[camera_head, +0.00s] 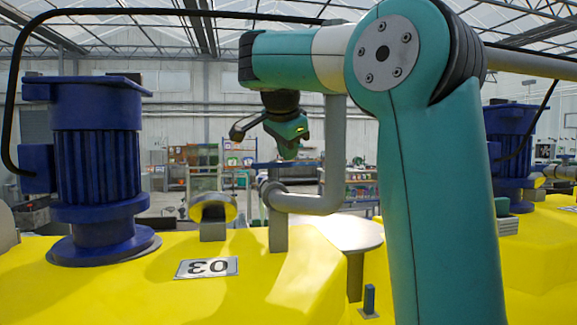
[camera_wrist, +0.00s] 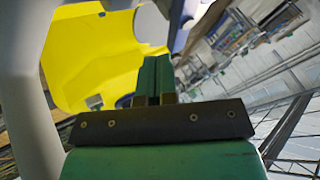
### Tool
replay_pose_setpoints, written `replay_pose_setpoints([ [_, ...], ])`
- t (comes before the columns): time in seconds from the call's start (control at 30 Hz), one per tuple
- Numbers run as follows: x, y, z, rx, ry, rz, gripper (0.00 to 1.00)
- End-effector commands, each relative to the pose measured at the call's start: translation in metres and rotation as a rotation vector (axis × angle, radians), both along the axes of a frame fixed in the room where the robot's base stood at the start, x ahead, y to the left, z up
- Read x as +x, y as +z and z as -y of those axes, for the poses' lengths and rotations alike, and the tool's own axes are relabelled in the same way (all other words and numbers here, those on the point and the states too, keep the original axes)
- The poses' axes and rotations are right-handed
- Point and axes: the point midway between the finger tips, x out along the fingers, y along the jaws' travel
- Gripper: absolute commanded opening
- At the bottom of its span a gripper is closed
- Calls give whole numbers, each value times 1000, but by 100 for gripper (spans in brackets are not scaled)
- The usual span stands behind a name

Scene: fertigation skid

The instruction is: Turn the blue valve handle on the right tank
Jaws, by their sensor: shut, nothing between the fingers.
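A thin blue bar, which looks like the valve handle (camera_head: 262,164), lies flat on top of a grey pipe fitting in the head view. The fitting rises from a yellow tank (camera_head: 200,300) marked 03. My gripper (camera_head: 288,154) is just above the handle, pointing down. It is shut and holds nothing. In the wrist view my gripper's green fingers (camera_wrist: 155,78) are closed together. A blue-grey strip (camera_wrist: 181,38) shows just beyond them and may be the handle. I cannot tell whether the fingers touch it.
A blue motor (camera_head: 97,150) stands on the tank at the left, with a black cable arching over. Grey pipe (camera_head: 310,203) runs beside the fitting and rises behind it. Another blue motor (camera_head: 510,140) stands at the right. Shelves are far behind.

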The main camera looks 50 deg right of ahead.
Motion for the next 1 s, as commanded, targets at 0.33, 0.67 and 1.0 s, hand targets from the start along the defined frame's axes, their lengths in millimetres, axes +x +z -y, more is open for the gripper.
replay_pose_setpoints([
  [0.33, 9, -20, 12, 0, 2, 0, 0],
  [0.67, 13, -21, 14, 0, 2, -1, 0],
  [1.0, 18, -20, 16, 1, 4, 0, 0],
])
